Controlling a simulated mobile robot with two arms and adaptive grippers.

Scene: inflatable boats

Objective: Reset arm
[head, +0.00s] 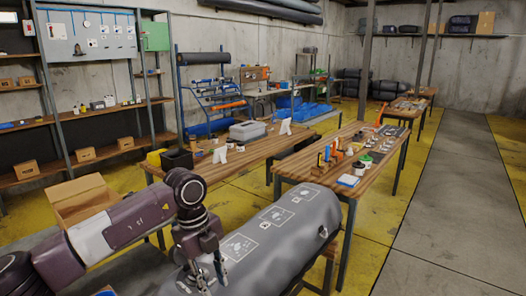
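My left arm comes in from the lower left. My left gripper (212,282) hangs down in front of a grey inflatable tube (285,240) with white printed panels. Its two slim fingers are apart with nothing visible between them. I cannot tell whether the fingertips touch the tube. My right gripper is not in view.
An open cardboard box (84,200) stands behind my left arm. A wooden table (300,166) with bottles, tins and tools stands beyond the tube, with another table (215,170) to its left. Shelves (100,155) line the left wall. The grey floor (455,190) at right is clear.

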